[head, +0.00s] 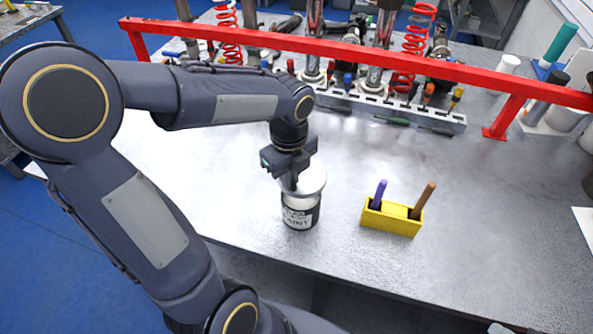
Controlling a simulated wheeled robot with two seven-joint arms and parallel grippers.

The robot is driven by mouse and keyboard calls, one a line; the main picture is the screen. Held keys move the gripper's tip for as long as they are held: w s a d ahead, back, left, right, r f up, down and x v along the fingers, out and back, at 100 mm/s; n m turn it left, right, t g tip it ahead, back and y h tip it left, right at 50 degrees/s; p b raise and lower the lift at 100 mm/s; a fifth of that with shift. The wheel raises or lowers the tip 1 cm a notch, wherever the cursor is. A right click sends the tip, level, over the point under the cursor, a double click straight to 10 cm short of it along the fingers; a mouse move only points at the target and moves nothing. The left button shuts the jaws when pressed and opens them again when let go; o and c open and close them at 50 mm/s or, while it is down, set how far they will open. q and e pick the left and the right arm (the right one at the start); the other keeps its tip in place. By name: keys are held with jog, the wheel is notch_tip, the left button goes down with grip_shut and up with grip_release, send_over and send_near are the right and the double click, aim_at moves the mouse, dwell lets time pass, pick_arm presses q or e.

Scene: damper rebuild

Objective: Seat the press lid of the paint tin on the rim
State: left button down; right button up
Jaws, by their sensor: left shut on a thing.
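My left gripper (289,181) points down over the tin and is shut on the pale round press lid (315,179). The lid looks a little to the right of the tin's middle and covers most of its top. The tin's rim is largely hidden by the lid and gripper. I cannot tell whether the lid touches the rim. My right gripper is not in view.
A yellow holder (391,219) with a purple-handled and a brown-handled tool stands right of the tin. A red rail (340,48) crosses the back, with a tool rack (400,108) and red springs (413,47) behind.

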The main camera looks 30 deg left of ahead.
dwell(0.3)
pick_arm(q)
jog(key=b, duration=0.3)
send_near(299, 214)
jog(key=shift+a+f, duration=0.25)
jog(key=shift+a, duration=0.35)
jog(key=shift+a+f, duration=0.25)
jog(key=shift+a, duration=0.35)
jog(key=shift+f, duration=0.15)
dwell(0.7)
jog(key=shift+f+b, duration=0.7)
jog(key=shift+f, duration=0.3)
jog(key=shift+r, duration=0.1)
jog(key=c, duration=1.4)
grip_release()
